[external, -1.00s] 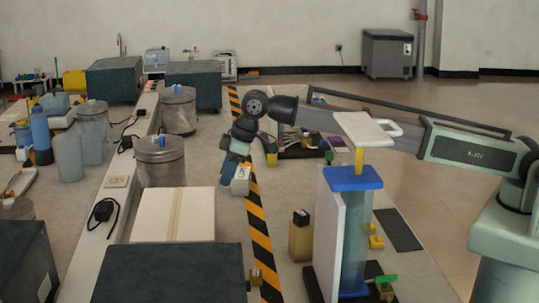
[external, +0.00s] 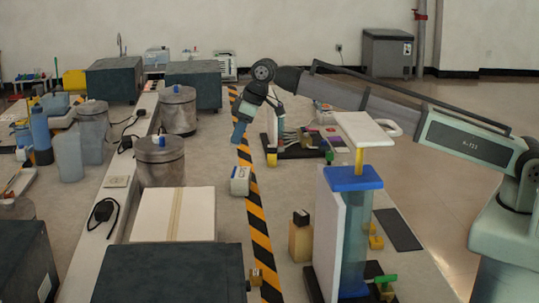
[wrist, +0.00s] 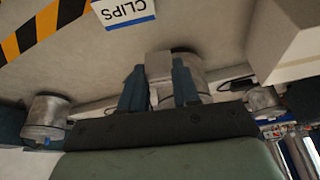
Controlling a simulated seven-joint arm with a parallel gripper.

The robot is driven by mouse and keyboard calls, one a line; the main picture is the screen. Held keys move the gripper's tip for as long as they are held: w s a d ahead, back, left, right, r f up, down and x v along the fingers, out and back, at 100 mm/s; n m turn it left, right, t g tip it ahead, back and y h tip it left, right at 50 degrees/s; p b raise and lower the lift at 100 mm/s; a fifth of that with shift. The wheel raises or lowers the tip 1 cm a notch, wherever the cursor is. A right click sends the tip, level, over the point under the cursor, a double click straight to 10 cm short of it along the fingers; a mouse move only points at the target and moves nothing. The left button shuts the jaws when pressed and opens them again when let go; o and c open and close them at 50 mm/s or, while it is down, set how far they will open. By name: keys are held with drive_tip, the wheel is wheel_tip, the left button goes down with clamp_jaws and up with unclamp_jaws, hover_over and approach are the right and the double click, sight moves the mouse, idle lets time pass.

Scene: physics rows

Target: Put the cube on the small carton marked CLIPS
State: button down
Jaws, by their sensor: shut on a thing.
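The small white carton marked CLIPS (wrist: 123,10), with a blue band, is at the top edge of the wrist view, partly cut off. In the external view a small white carton (external: 240,181), which looks like the same one, stands beside the striped tape. My gripper (external: 239,134) is above and a little behind it in the picture, pointing down. In the wrist view my gripper (wrist: 158,75) has its two blue fingers shut on a grey block, which looks like the cube (wrist: 159,62). The cube cannot be made out in the external view.
A tall blue-topped stand (external: 353,178) and a tan block with a dark-topped piece (external: 300,238) are at the right. Metal canisters (external: 161,162) and a large pale box (external: 173,214) stand left of the tape. A board with cables (external: 297,143) lies behind.

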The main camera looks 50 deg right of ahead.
hover_over(239, 172)
drive_tip(key=s+d, duration=0.1)
drive_tip(key=d, duration=0.1)
drive_tip(key=shift+s+a+f+n+y, duration=0.15)
drive_tip(key=shift+f+n, duration=0.25)
drive_tip(key=shift+f, duration=1.4)
drive_tip(key=shift+a+f+n+y, duration=0.15)
drive_tip(key=shift+f+n, duration=0.25)
drive_tip(key=shift+f, duration=1.35)
drive_tip(key=shift+s+a+f+n+y, duration=0.15)
drive_tip(key=shift+f+n, duration=0.25)
drive_tip(key=shift+f, duration=1.4)
drive_tip(key=shift+w+f, duration=0.1)
drive_tip(key=c, duration=0.8)
unclamp_jaws()
drive_tip(key=v, duration=1.2)
drive_tip(key=shift+w, duration=0.2)
drive_tip(key=shift+a, duration=0.1)
